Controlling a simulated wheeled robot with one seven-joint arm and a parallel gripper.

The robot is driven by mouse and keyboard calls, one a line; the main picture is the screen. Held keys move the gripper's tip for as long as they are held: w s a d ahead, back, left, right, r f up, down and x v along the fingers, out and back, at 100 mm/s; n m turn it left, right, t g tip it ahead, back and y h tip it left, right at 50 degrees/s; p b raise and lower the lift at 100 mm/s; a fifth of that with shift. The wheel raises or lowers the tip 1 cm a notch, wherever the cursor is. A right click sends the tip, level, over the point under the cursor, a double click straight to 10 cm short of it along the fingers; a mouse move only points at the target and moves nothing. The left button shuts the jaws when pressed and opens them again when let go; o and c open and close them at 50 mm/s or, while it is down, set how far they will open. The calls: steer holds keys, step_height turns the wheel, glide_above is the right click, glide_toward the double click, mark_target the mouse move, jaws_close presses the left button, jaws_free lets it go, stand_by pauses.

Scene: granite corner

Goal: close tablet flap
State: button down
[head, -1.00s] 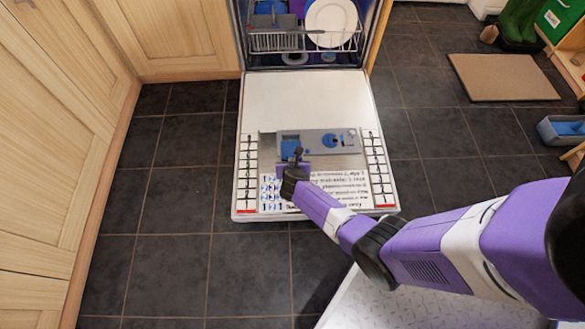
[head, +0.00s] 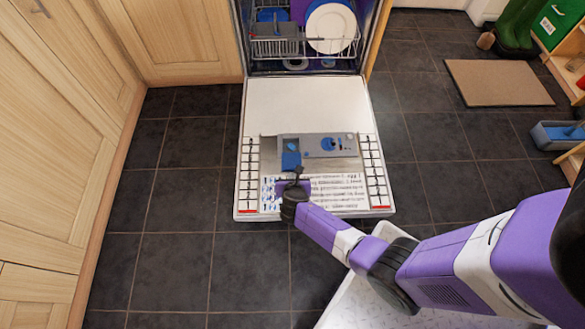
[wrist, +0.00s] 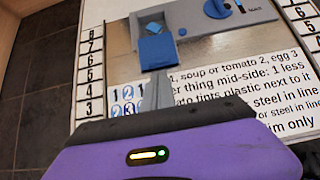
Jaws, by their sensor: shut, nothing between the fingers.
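The tablet flap is a blue square plate (head: 291,160) at the left end of the grey dispenser (head: 325,145) on the lowered dishwasher door. It hangs out past the dispenser's near edge, off its compartment, so it looks open. The flap also shows in the wrist view (wrist: 158,49), with the dispenser (wrist: 205,22) behind it. My gripper (head: 298,171) is shut and empty, just on the near side of the flap. In the wrist view its fingertips (wrist: 158,78) end right at the flap's near edge. I cannot tell whether they touch it.
The white dishwasher door (head: 305,103) lies flat, with printed text and number scales around the dispenser. A rack (head: 300,45) with a white plate (head: 331,27) is inside the machine. Wooden cupboards (head: 60,120) stand at left. Dark floor is clear on both sides of the door.

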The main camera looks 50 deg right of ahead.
steer(key=p+v, duration=0.2)
steer(key=v, duration=0.2)
steer(key=shift+s+a+r, duration=0.15)
steer(key=shift+a+r, duration=0.1)
steer(key=shift+r, duration=0.05)
